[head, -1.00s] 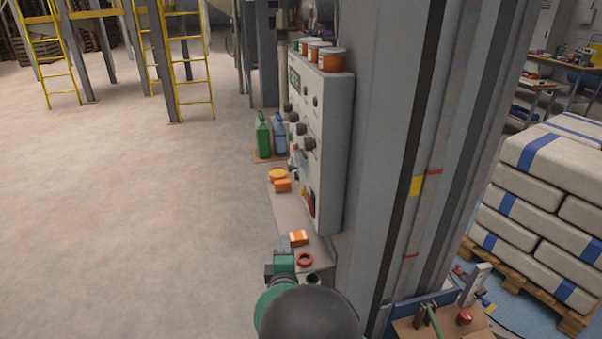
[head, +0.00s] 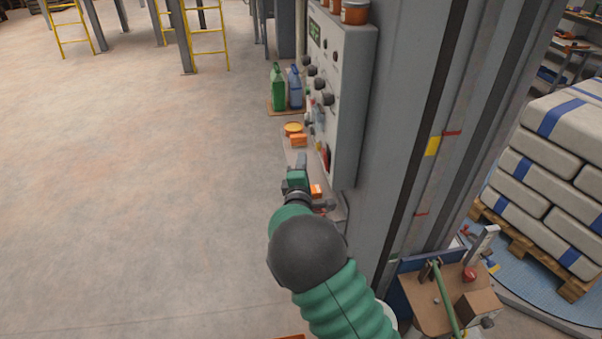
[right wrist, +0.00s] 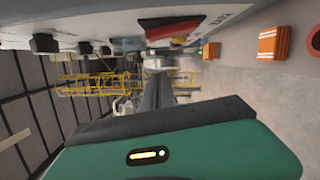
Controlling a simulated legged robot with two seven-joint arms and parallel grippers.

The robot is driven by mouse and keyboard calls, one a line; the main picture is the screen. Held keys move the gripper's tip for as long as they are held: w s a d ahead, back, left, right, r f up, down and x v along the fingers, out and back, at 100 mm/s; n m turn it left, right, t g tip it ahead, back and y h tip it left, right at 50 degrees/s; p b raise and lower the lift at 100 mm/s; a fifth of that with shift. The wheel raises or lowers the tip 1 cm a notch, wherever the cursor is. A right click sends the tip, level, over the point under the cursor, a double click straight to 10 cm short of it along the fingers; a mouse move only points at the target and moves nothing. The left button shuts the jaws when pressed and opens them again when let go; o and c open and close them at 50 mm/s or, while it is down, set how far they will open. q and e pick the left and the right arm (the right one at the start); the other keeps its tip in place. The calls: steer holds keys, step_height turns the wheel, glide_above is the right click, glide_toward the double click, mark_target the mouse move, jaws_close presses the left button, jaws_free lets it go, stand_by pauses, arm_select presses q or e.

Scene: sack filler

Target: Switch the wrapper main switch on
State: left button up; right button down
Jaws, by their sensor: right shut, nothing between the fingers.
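The grey control panel (head: 350,75) faces left on the column, with several black knobs (head: 318,83) in a slanting row and a green display (head: 314,30). Low on it is a red-and-dark part (head: 325,157), perhaps the main switch; its setting cannot be told. In the right wrist view a red part with a dark edge (right wrist: 175,33) shows at the panel's face, near the knobs (right wrist: 45,43). My left gripper is out of view.
The narrow ledge (head: 291,153) below the panel holds orange items (head: 298,140). Green (head: 278,88) and blue (head: 295,88) jugs stand beyond. A box with a green lever (head: 445,300) stands lower right, near stacked sacks (head: 545,160). Open floor lies left.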

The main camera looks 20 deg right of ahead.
mark_target(325, 160)
steer(key=d, duration=0.2)
steer(key=s+d, duration=0.1)
steer(key=d, duration=0.1)
steer(key=shift+r+p, duration=0.3)
steer(key=shift+r, duration=0.05)
